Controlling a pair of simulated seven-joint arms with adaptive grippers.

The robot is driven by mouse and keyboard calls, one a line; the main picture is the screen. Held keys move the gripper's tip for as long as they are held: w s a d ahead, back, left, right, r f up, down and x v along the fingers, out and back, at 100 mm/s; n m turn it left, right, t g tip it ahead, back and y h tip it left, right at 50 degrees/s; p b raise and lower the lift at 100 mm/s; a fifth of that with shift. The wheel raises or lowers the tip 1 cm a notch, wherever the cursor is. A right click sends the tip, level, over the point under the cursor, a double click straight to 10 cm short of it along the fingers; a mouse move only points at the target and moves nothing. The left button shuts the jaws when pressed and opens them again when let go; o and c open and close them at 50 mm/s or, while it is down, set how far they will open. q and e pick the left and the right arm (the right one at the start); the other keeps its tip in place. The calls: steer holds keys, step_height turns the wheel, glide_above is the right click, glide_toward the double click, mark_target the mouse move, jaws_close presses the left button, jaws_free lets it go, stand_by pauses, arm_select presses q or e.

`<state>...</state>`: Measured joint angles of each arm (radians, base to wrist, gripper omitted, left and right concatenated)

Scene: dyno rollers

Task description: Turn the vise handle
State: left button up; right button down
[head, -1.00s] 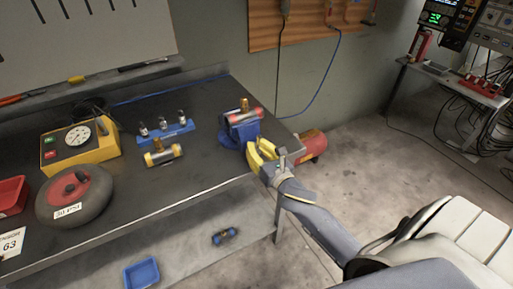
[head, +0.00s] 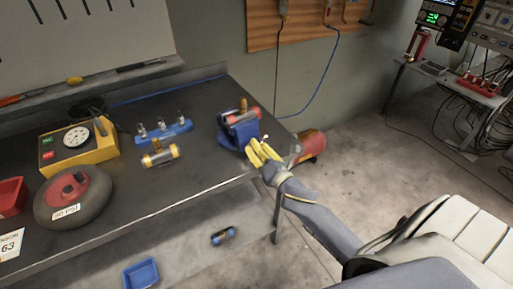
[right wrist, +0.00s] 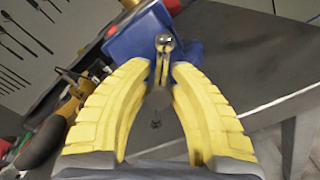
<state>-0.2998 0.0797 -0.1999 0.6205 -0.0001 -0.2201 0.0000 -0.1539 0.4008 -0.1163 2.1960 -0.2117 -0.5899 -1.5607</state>
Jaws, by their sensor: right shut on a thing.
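The blue vise (head: 238,133) stands at the right front corner of the dark workbench (head: 200,185). A red-ended cylinder with a brass fitting (head: 243,106) sits in its jaws. My right gripper (head: 258,148), with yellow fingers, is at the front of the vise. In the right wrist view, the fingers (right wrist: 162,75) are closed in around the metal vise handle (right wrist: 163,42), whose round end shows between the fingertips. The blue vise body (right wrist: 138,38) is just beyond. Most of the handle is hidden by the fingers in the head view. My left gripper is not in view.
A yellow gauge box (head: 75,146), a black wheel (head: 72,198), a brass-ended cylinder (head: 160,156) and a blue rack (head: 165,132) stand on the bench to the left. A red tank (head: 311,146) is on the floor beyond the bench's right end. Open floor lies right.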

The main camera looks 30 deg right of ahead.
stand_by(0.3)
steer(key=c, duration=1.3)
jaws_free()
steer(key=shift+c, duration=0.2)
steer(key=shift+s, duration=0.1)
steer(key=s, duration=1.1)
steer(key=shift+s, duration=0.4)
